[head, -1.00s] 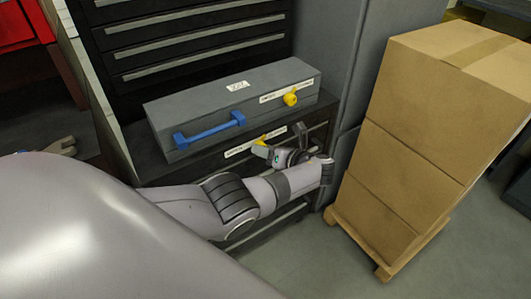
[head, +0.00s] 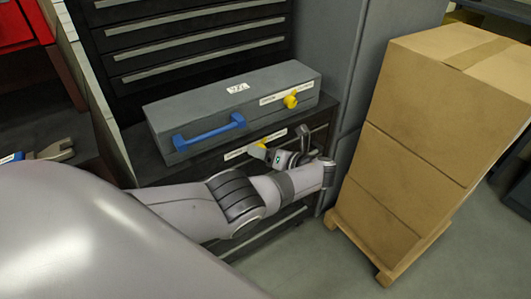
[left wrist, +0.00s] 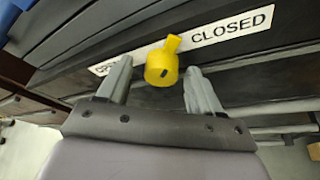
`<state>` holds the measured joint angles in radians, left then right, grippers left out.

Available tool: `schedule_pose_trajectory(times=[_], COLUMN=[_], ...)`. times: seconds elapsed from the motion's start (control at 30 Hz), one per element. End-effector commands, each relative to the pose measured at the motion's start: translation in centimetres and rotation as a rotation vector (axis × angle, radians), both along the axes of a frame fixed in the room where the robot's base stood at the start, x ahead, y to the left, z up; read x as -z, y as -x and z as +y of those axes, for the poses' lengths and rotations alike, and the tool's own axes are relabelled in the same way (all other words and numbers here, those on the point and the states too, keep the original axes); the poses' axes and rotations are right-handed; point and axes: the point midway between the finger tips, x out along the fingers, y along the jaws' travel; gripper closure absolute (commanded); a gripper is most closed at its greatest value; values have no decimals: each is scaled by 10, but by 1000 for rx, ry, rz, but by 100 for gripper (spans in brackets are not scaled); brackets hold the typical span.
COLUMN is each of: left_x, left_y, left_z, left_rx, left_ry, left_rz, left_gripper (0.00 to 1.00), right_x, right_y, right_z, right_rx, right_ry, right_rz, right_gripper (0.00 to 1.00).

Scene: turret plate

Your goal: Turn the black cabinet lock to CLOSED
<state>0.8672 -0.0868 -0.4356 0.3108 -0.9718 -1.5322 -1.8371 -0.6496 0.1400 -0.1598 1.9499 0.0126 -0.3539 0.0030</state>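The black cabinet (head: 205,168) stands under a grey box. Its lock is a yellow knob (head: 262,146), partly hidden by my gripper in the head view. In the left wrist view the knob (left wrist: 162,66) has a tab pointing up and slightly right. A white label behind it reads CLOSED on the right; its left word is mostly covered. My left gripper (head: 280,146) is at the cabinet's front. In the left wrist view its fingers (left wrist: 160,88) are open, one on each side of the knob, with small gaps visible. My right gripper is out of view.
The grey box (head: 230,100) has a blue handle (head: 208,132) and its own yellow knob (head: 290,101), just above my gripper. Stacked cardboard boxes (head: 420,150) on a wooden pallet (head: 358,245) stand to the right. Some floor is clear in front.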

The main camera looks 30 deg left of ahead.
Motion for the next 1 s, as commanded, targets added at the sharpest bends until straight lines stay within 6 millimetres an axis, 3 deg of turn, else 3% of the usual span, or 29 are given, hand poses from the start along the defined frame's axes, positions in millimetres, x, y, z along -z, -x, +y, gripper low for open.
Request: schedule_pose_trajectory(times=[0.23, 0.63, 1.0], left_x=[-2, -19, -21], left_y=[0, 9, 10], left_z=[-8, -62, -68], left_rx=[3, 1, 0], left_ry=[3, 2, 1], left_rz=[-1, 0, -1], left_gripper=[35, 35, 35], right_x=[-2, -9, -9], right_y=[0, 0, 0], right_z=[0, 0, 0], right_rx=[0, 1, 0], right_ry=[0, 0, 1], right_rz=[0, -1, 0], right_gripper=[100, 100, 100])
